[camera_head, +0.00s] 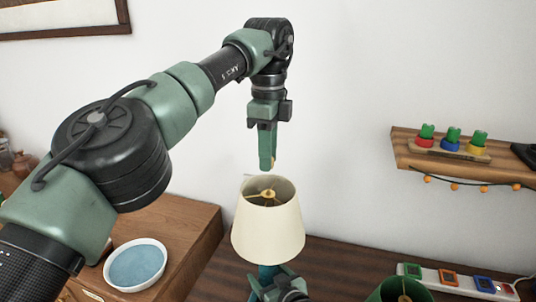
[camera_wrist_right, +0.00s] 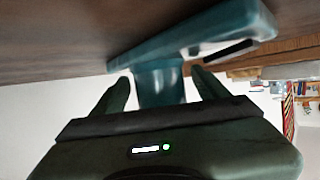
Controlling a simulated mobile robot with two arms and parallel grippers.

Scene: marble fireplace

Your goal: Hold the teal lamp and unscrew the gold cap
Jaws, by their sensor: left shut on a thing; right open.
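The teal lamp has a cream shade (camera_head: 268,228) with a gold fitting (camera_head: 267,194) in its open top. My left gripper (camera_head: 268,165) points down above the shade, apart from it. It is shut on a small gold piece at its fingertips, which looks like the gold cap (camera_head: 273,162); the fingers hide most of it. My right gripper (camera_head: 280,284) is low at the lamp's base. In the right wrist view the teal lamp stem (camera_wrist_right: 160,85) stands between its open fingers, with the wide teal base (camera_wrist_right: 195,38) beyond. Contact there cannot be told.
A wooden wall shelf (camera_head: 440,160) with small colored items is at right. A green shade (camera_head: 402,289) stands at lower right near a white strip with colored squares (camera_head: 462,282). A white-rimmed blue bowl (camera_head: 135,264) sits on a wooden cabinet (camera_head: 190,232) at left.

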